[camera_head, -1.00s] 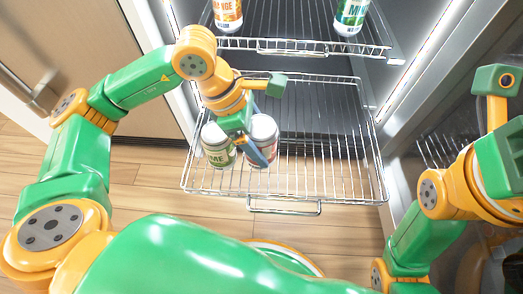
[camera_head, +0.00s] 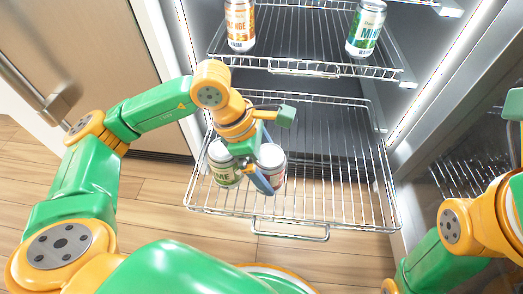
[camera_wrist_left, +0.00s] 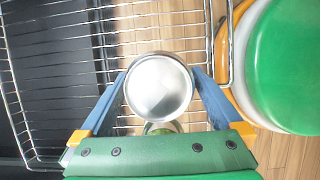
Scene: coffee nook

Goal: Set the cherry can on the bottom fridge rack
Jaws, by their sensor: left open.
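A can with a white top and a partly hidden reddish label (camera_head: 277,171), which fits the cherry can, stands upright on the pulled-out bottom fridge rack (camera_head: 330,205). My left gripper (camera_head: 262,165) is open, with its blue fingers on either side of this can. In the left wrist view, the can's round top (camera_wrist_left: 158,88) sits between the two fingers (camera_wrist_left: 160,75); whether they touch it is unclear. A lime can (camera_head: 224,166) stands close beside it on the left. In the wrist view only a sliver of the lime can (camera_wrist_left: 160,128) shows. My right gripper is out of view.
The rack above holds an orange can (camera_head: 240,25) at left and a mint can (camera_head: 366,28) at right. The bottom rack is bare to the right of the cans. The fridge side wall (camera_head: 425,85) bounds the right. A closed cabinet door stands left.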

